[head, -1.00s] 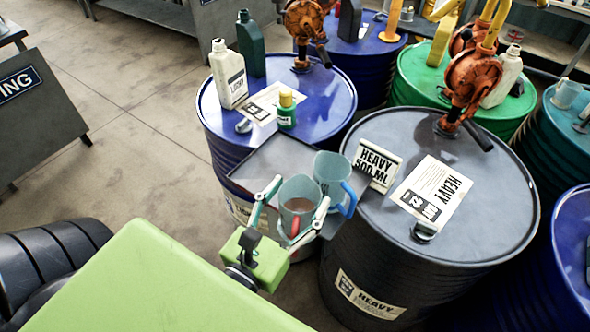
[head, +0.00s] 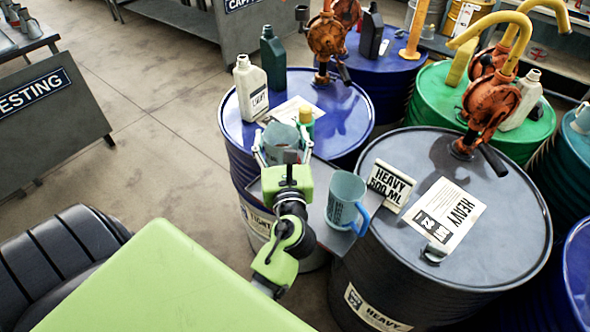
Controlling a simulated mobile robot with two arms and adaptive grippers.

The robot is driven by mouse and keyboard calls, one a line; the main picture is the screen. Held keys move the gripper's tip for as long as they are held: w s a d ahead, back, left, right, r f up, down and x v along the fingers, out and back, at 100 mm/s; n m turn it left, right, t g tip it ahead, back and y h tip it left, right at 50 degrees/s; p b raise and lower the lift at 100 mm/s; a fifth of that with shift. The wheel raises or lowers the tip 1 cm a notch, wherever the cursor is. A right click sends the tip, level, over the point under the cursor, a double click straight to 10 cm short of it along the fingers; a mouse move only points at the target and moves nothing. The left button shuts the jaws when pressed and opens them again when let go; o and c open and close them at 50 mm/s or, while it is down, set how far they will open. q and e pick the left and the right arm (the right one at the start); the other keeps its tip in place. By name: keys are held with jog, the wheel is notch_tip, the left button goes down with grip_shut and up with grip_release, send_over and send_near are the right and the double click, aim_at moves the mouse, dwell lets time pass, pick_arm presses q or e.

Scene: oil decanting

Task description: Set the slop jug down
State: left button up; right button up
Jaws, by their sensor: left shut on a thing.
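A translucent grey-blue jug (head: 282,138), most likely the slop jug, is held between the fingers of my left gripper (head: 281,154). A second translucent jug with a blue handle (head: 345,198) stands upright on the grey tray (head: 318,178) between the drums. My right gripper is not in view.
A green-labelled bottle with a yellow cap (head: 306,120) stands right behind the held jug. A white bottle (head: 250,88) and a dark green bottle (head: 273,60) stand farther back. The dark drum (head: 500,215) carries a HEAVY 500 ML sign (head: 390,185) and a pump (head: 487,100).

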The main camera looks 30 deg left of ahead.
pick_arm(q)
notch_tip(320, 180, down, 2)
jog(key=shift+a+f, duration=0.1)
jog(key=shift+f, duration=0.1)
notch_tip(320, 180, down, 3)
jog(key=shift+f+b, duration=0.1)
jog(key=shift+b, duration=0.35)
jog(key=shift+f, duration=0.25)
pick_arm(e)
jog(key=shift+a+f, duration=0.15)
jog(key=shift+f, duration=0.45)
pick_arm(q)
jog(key=shift+f, duration=0.15)
jog(key=shift+f, duration=0.15)
jog(key=o, duration=1.9)
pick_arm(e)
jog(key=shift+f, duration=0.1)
